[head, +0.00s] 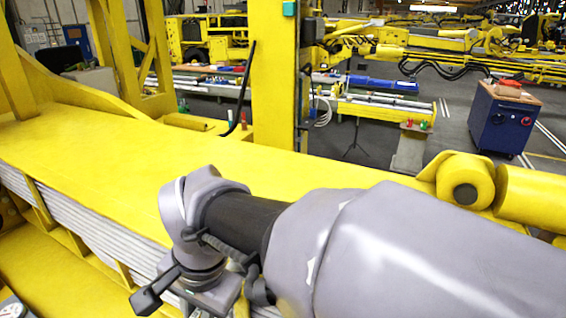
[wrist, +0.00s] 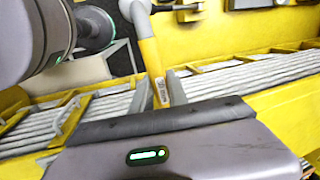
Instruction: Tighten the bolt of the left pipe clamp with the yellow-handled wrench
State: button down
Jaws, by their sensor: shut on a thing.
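My gripper (wrist: 161,88) is shut on the yellow handle of the wrench (wrist: 151,58) in the wrist view. The handle runs up from between the fingers, and the grey wrench head (wrist: 135,12) is at the top edge, apart from the pipes in the picture. A white pipe bundle (wrist: 240,78) crosses behind the gripper, with a pipe clamp (wrist: 68,115) at the left. No bolt can be made out, and I cannot tell which clamp is the left one.
The yellow boom (head: 110,150) fills the head view's middle, with the white pipes (head: 62,212) along its near side. A yellow post (head: 268,80) rises behind it. A yellow cylinder (head: 464,180) lies at the right. A blue cabinet (head: 492,122) stands farther back on open floor.

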jog(key=shift+s+d+n, duration=0.15)
jog(key=shift+d+n, duration=0.35)
jog(key=shift+d, duration=0.15)
jog(key=shift+r, duration=0.1)
jog(key=shift+a+p+v, duration=0.2)
jog(key=shift+p+v, duration=0.75)
jog(key=shift+v, duration=0.1)
jog(key=shift+a+p+v, duration=0.25)
jog(key=shift+p+v, duration=0.7)
jog(key=shift+v, duration=0.15)
jog(key=shift+r, duration=0.1)
jog(key=p+v, duration=0.2)
jog(key=a+p+v, duration=0.1)
jog(key=p+v, duration=0.1)
jog(key=v, duration=0.1)
jog(key=shift+w, duration=0.3)
jog(key=c, duration=2.1)
grip_release()
grip_shut()
